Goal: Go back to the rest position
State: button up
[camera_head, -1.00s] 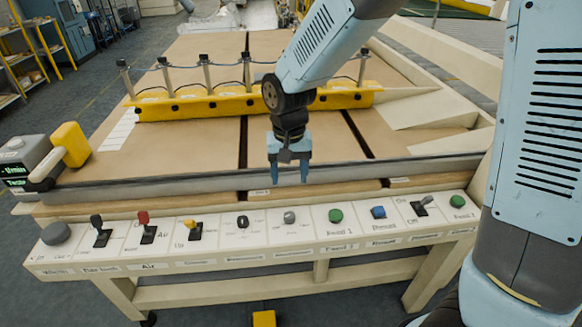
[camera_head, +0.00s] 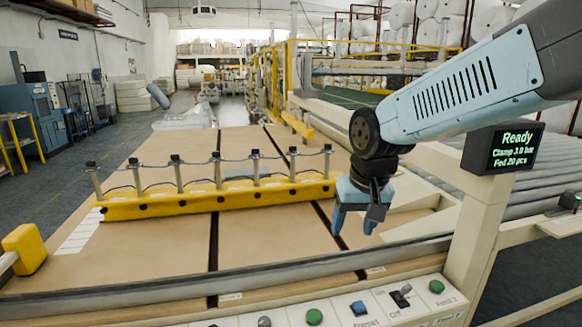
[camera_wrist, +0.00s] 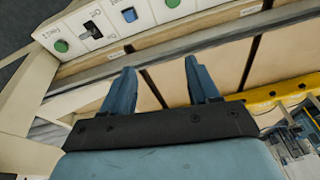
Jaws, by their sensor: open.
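My gripper (camera_head: 353,222) hangs from my blue-grey arm above the right part of the brown table (camera_head: 120,252) in the head view. Its two blue fingers point down, stand apart and hold nothing. In the wrist view my gripper (camera_wrist: 160,85) also shows open, with bare table and a grey rail between and beyond the fingers. The control panel (camera_head: 330,312) with buttons and switches lies in front of and below the gripper. The gripper does not appear to touch the panel or the table.
A yellow bar with several posts (camera_head: 215,197) crosses the table left of my gripper. A grey rail (camera_head: 240,281) runs along the table's front edge. A display reading "Ready" (camera_head: 515,147) stands on a post at the right, under my arm. A yellow handle (camera_head: 25,249) is at left.

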jog(key=s+d+r+t, duration=0.1)
jog(key=s+d+r, duration=0.1)
jog(key=s+d, duration=0.2)
jog(key=s+d+r+m+t+h, duration=0.1)
jog(key=s+d+r, duration=0.2)
jog(key=s+d, duration=0.2)
jog(key=shift+s+d+r+t, duration=0.25)
jog(key=shift+d+t, duration=0.15)
jog(key=shift+d, duration=0.6)
